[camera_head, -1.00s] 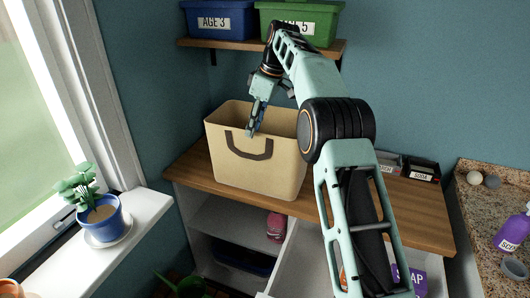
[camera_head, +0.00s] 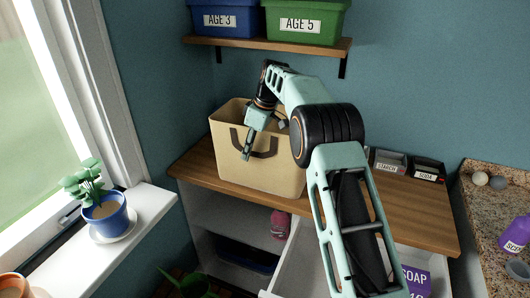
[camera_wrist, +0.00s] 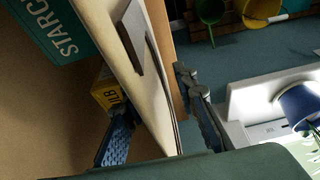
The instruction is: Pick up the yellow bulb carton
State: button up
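The yellow bulb carton (camera_wrist: 105,93) shows in the wrist view inside the tan bin, partly hidden by a finger and the wall; part of its dark lettering shows. It is not visible in the head view. The tan bin (camera_head: 230,165) stands on the wooden counter, with a dark handle on its front. My gripper (camera_wrist: 154,90) is open and empty over the bin's wall. One finger is inside, by the carton; the other is outside. I cannot tell whether the inner finger touches the carton.
A teal starch box (camera_wrist: 55,28) is also inside the bin. A shelf (camera_head: 200,41) with blue and green bins hangs above. A potted plant (camera_head: 104,215) stands on the windowsill at left. Small dark trays (camera_head: 428,168) sit right of my arm.

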jog(key=shift+c, duration=0.4)
grip_shut()
jog(key=shift+r, duration=0.1)
jog(key=shift+r, duration=0.1)
